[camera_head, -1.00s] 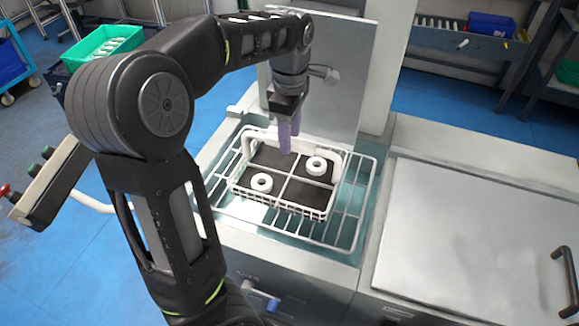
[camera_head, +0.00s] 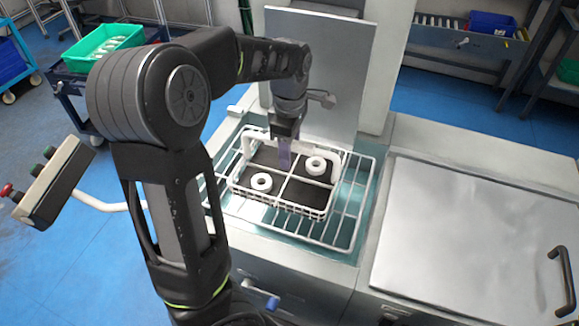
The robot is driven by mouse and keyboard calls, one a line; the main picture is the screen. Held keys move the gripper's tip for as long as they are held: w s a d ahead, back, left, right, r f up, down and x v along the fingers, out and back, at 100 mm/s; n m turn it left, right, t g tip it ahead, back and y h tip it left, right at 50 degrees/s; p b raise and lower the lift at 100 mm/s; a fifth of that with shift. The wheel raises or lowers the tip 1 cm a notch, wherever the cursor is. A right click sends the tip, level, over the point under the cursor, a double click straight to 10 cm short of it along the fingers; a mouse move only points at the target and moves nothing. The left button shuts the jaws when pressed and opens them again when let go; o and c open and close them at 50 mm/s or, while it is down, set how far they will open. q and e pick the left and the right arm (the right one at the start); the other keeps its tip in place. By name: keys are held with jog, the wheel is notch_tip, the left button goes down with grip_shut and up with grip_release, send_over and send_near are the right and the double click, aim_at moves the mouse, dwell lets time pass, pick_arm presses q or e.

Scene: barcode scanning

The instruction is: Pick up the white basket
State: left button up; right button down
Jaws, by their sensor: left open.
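The white basket (camera_head: 283,208) sits on a wire rack (camera_head: 345,228) in the recessed top of a metal cabinet. It is divided into compartments with dark bottoms. Two white rings lie in it, one ring (camera_head: 262,182) at the front left and one ring (camera_head: 316,166) at the back right. My left gripper (camera_head: 284,160) points down over the back part of the basket, its purple fingers open. Whether the fingers touch the basket or straddle a part of it cannot be told. My right gripper is not in view.
An upright metal panel (camera_head: 325,65) stands behind the basket. A flat metal lid (camera_head: 475,235) with a black handle (camera_head: 565,265) is to the right. A control box (camera_head: 50,180) with buttons is at the left. A green bin (camera_head: 103,48) stands at the back left.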

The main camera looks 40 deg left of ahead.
pick_arm(q)
jog(key=shift+f, duration=0.25)
dwell(0.8)
jog(key=shift+c, duration=0.4)
grip_shut()
dwell(0.9)
